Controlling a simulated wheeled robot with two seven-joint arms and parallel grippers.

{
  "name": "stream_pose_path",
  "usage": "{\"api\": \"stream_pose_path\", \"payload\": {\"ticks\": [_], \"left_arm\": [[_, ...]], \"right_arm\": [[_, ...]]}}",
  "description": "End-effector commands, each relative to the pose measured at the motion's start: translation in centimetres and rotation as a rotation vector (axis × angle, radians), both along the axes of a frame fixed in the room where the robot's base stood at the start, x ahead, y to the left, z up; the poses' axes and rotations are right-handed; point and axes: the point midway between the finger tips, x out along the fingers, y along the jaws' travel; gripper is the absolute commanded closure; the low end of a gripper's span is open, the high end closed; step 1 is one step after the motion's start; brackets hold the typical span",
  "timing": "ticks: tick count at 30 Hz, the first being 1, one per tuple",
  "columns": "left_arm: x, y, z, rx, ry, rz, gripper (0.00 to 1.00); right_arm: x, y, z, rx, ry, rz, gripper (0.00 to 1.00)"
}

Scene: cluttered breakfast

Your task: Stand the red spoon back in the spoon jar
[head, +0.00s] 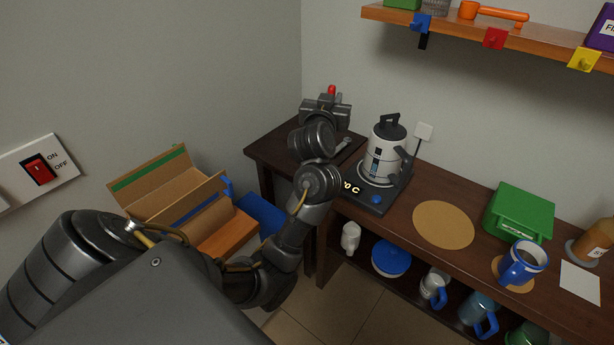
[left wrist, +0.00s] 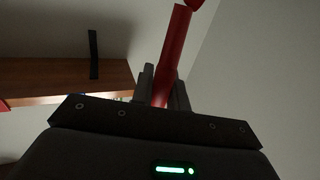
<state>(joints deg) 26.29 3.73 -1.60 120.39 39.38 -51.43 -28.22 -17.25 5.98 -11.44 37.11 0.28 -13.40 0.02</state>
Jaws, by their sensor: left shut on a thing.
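My left gripper (head: 326,107) is raised above the left end of the dark wooden counter, beside the kettle. It is shut on the red spoon (head: 331,90); only a small red end shows above the gripper in the head view. In the left wrist view the spoon's red shaft (left wrist: 176,50) stands up between the two fingers (left wrist: 163,90), tilted slightly, with its top end cut off by the frame. The spoon's lower part is hidden by my gripper and wrist. I cannot make out the spoon jar in either view. My right gripper is not in view.
The kettle (head: 385,150) on its dark base stands right of my left wrist. Further right are a cork mat (head: 443,225), a green box (head: 519,212) and a blue mug (head: 523,262). A shelf (head: 480,28) hangs above. An open cardboard box (head: 160,180) lies left.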

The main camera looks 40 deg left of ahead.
Motion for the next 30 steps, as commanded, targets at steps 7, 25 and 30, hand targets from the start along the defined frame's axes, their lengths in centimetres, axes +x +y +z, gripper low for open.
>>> {"api": "stream_pose_path", "payload": {"ticks": [7,25,30], "left_arm": [[0.7,1.5,-0.7,0.006,0.004,0.008,1.00],[5.9,11.7,-8.6,-0.001,0.004,0.004,1.00],[6.2,12.2,-9.2,0.001,0.002,0.003,1.00]], "right_arm": [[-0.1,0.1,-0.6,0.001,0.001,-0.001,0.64],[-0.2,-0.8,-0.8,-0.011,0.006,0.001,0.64],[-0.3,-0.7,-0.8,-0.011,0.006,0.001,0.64]]}}
